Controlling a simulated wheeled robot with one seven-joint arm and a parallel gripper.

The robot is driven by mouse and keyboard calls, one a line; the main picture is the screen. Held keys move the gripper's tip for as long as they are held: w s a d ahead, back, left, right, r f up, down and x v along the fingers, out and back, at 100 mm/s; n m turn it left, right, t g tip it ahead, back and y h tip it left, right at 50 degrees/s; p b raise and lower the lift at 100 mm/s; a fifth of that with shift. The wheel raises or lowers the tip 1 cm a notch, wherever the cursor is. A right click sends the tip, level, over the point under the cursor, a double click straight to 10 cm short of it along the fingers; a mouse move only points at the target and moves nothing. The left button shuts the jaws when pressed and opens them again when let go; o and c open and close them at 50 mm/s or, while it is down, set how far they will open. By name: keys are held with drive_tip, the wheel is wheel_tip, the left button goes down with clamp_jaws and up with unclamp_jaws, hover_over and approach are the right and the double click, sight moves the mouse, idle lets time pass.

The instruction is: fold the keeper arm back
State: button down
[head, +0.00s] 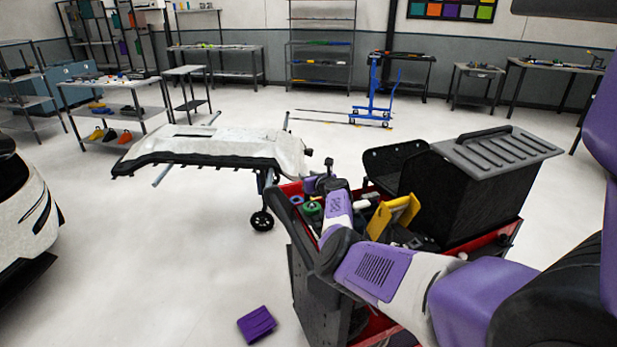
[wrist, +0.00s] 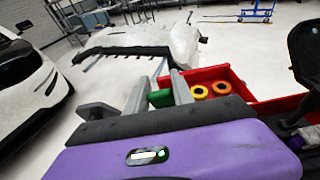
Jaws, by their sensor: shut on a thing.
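My gripper shows in the wrist view (wrist: 158,92), with two grey fingers close together and a green thing (wrist: 160,99) between them. Its fingers are shut; the green thing seems to be what they hold, but the contact is not clear. In the head view a green roll (head: 311,208) shows in the red-topped cart, beside the end of my arm. No keeper arm can be told apart for certain in either view. The fingertips are mostly hidden behind my arm in the head view.
The red tray (wrist: 246,88) holds a yellow roll (wrist: 199,92) and an orange roll (wrist: 222,87). A bumper (head: 220,145) with a pale cover lies on a wheeled stand left of the cart. A black bin (head: 480,195) stands on the cart. A purple piece (head: 257,324) lies on the floor.

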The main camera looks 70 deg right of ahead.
drive_tip(key=shift+s+f, duration=0.3)
drive_tip(key=shift+f, duration=0.4)
idle(0.5)
drive_tip(key=c, duration=1.2)
unclamp_jaws()
drive_tip(key=shift+o, duration=0.6)
drive_tip(key=shift+r, duration=0.15)
drive_tip(key=shift+w+r, duration=0.1)
drive_tip(key=shift+w, duration=0.05)
drive_tip(key=shift+r, duration=0.1)
drive_tip(key=shift+r, duration=0.1)
drive_tip(key=shift+s+a+r+p, duration=0.2)
drive_tip(key=shift+s+a+p, duration=0.2)
drive_tip(key=shift+a+p, duration=0.15)
drive_tip(key=p+v, duration=0.2)
drive_tip(key=v, duration=0.4)
drive_tip(key=shift+s, duration=0.15)
drive_tip(key=shift+f, duration=0.1)
